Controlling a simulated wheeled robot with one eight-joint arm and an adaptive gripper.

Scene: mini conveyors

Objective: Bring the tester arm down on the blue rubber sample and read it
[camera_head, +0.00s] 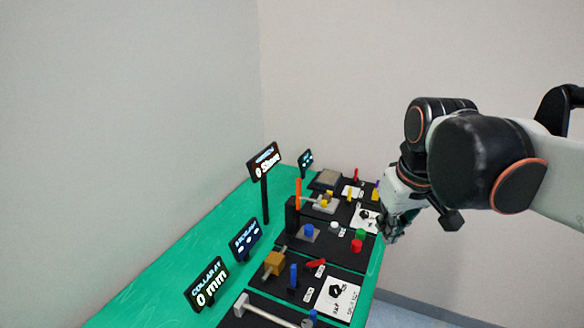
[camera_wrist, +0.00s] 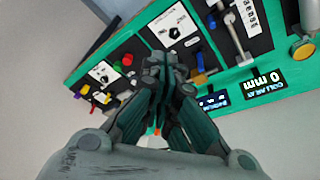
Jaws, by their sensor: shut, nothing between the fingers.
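The tester (camera_head: 292,216) is a black block with an upright orange arm (camera_head: 298,190), seen in the head view. In front of it, a blue round sample (camera_head: 308,229) sits on a small grey plate (camera_head: 303,237). Behind it a display on a post (camera_head: 264,163) reads "0 Shore". My gripper (camera_head: 390,234) is shut and empty at the right edge of the table, apart from the tester and the sample. In the wrist view the closed fingers (camera_wrist: 165,60) hide part of the bench, and I cannot make out the tester there.
Black panels on the green table (camera_head: 170,275) hold an orange block on a rod (camera_head: 275,262), a blue lever (camera_head: 293,276), a red button (camera_head: 357,246), a green button (camera_head: 361,234) and white dial cards (camera_head: 337,297). Another display (camera_head: 207,285) reads "0 mm". The left table strip is mostly clear.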

